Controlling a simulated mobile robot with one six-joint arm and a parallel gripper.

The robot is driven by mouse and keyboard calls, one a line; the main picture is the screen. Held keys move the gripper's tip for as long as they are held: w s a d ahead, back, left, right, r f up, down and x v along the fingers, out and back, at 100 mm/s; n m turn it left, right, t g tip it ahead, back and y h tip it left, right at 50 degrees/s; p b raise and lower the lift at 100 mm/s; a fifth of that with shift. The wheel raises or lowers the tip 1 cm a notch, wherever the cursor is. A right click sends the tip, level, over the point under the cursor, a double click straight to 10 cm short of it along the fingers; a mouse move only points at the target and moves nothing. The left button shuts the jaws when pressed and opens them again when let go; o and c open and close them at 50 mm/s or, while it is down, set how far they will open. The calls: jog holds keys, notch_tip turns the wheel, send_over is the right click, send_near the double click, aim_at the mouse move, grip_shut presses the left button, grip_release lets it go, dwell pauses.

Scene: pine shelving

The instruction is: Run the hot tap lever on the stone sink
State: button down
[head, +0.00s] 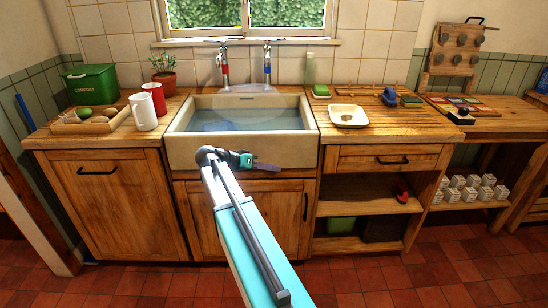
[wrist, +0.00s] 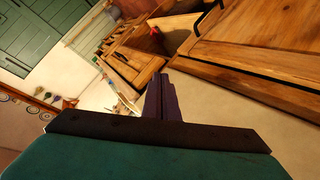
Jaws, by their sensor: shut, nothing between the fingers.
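The stone sink (head: 240,150) is set in the wooden counter below the window, with bluish water or a bluish basin floor showing inside. Two upright taps stand at its back. The left one, the hot tap (head: 225,72), has a red band; the right one, the cold tap (head: 267,70), has a blue band. A thin lever lies across the top of each. My gripper (head: 268,167) is in front of the sink's front face, below its rim and well short of the taps. In the wrist view its dark fingers (wrist: 160,98) are together and empty. The taps do not show there.
Two mugs (head: 148,105), a wooden tray (head: 92,120) and a potted plant (head: 164,72) stand left of the sink. The space above the basin is clear.

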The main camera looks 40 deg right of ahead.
jog(key=s+a+f+n+y, duration=0.2)
jog(key=s+a+f+n, duration=0.15)
jog(key=a+f, duration=0.45)
jog(key=s+a+f+n+y, duration=0.2)
jog(key=s+a+f, duration=0.15)
jog(key=f, duration=0.95)
jog(key=s+a+f+n+y, duration=0.25)
jog(key=s+a+f, duration=0.2)
jog(key=f, duration=0.55)
jog(key=s+a+f+n+g+y, duration=0.1)
jog(key=s+a+f+n+y, duration=0.1)
jog(key=s+a+f, duration=0.7)
jog(key=s+a+f+n+g+y, duration=0.1)
jog(key=s+a+f+n+y, duration=0.2)
jog(key=s+a+f, duration=0.6)
jog(key=s+a+y, duration=0.1)
jog(key=s+a, duration=0.2)
jog(key=s, duration=0.2)
jog(key=shift+s+n, duration=0.3)
jog(key=shift+w, duration=0.1)
